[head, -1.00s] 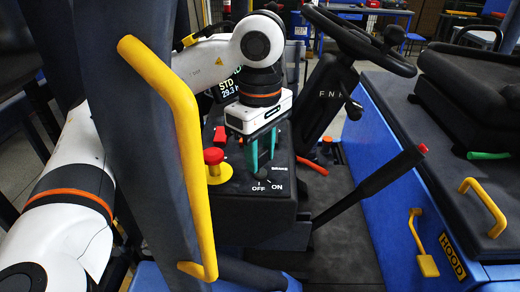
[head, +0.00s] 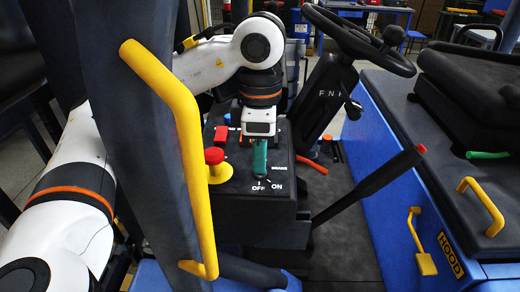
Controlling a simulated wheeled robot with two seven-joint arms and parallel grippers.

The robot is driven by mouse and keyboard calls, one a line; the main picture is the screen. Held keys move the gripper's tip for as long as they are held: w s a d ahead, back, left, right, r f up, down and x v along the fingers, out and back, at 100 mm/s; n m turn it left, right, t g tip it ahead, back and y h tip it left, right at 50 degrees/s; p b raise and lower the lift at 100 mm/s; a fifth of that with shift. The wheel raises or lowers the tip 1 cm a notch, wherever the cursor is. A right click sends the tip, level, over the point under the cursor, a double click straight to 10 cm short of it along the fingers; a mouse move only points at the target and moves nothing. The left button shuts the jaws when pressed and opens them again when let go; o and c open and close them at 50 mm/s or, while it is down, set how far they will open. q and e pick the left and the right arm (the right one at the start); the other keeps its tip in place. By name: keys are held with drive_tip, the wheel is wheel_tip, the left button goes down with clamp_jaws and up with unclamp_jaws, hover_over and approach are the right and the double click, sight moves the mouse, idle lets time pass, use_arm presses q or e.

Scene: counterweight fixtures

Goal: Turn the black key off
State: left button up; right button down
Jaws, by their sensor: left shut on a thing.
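The black key (head: 262,180) sits in the top of the dark control console, by the white OFF and ON labels. Only a small part of it shows below my fingers, and which label it points to is hard to tell. My left gripper (head: 260,170) reaches down from above with its green fingers shut on the key. The fingers line up one in front of the other, so the grip itself is mostly hidden. My right gripper is not in view.
A red mushroom button (head: 214,157) on a yellow base stands just left of my fingers. A yellow grab rail (head: 185,130) on a dark pillar crosses in front of my left arm. The steering wheel (head: 358,38) and a red-tipped black lever (head: 372,185) are to the right.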

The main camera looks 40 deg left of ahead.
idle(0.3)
use_arm(q)
drive_tip(key=o, duration=1)
wheel_tip(320, 180, up, 12)
drive_tip(key=p, duration=0.3)
